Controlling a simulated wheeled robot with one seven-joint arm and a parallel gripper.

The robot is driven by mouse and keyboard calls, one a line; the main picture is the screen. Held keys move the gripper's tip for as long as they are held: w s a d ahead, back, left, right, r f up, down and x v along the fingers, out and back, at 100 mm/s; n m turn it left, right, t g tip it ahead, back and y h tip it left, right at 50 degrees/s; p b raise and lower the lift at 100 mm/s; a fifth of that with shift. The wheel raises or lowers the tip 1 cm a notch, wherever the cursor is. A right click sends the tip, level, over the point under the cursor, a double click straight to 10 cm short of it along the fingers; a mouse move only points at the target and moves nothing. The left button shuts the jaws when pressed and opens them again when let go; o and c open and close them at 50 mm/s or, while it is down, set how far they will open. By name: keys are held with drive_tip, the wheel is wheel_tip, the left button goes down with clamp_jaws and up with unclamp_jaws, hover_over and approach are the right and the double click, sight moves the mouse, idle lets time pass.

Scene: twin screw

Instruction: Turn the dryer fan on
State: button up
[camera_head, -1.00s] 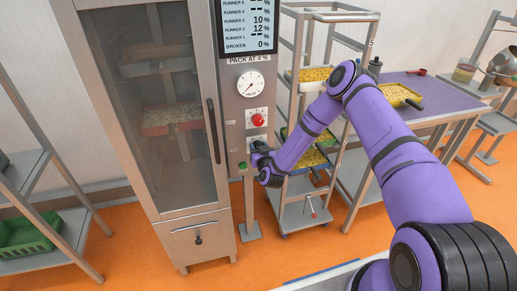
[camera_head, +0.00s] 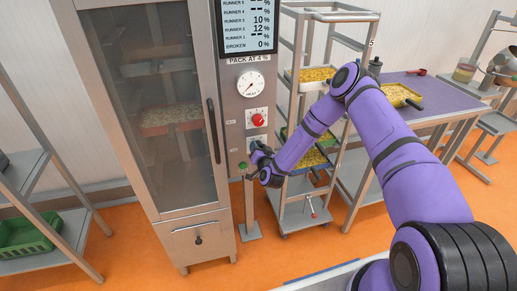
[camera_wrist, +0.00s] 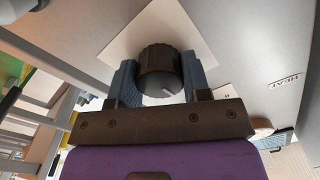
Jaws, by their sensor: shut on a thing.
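The dryer (camera_head: 150,100) is a tall steel cabinet with a glass door, and its control panel is on its right side. My gripper (camera_head: 256,150) is at the lower part of this panel, below a red knob (camera_head: 258,119). In the wrist view, a dark round knob (camera_wrist: 160,72) on a white plate (camera_wrist: 196,30) sits between the two blue fingers of my gripper (camera_wrist: 158,84). The fingers are shut on its sides. A small light mark shows on the knob's face. In the head view, my gripper mostly hides this knob and its plate.
A heat dial (camera_head: 250,84) and a display (camera_head: 262,25) are above the red knob. A small green part (camera_head: 243,165) is at the panel's lower left. A steel rack (camera_head: 290,180) with trays stands close on the right, partly behind my arm. A purple table (camera_head: 440,95) is farther right.

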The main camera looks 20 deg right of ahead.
drive_tip(key=m, duration=0.6)
drive_tip(key=shift+m, duration=0.3)
idle(0.4)
drive_tip(key=shift+f, duration=0.1)
drive_tip(key=o, duration=0.9)
drive_tip(key=shift+s, duration=0.1)
drive_tip(key=s, duration=1)
drive_tip(key=shift+s, duration=0.35)
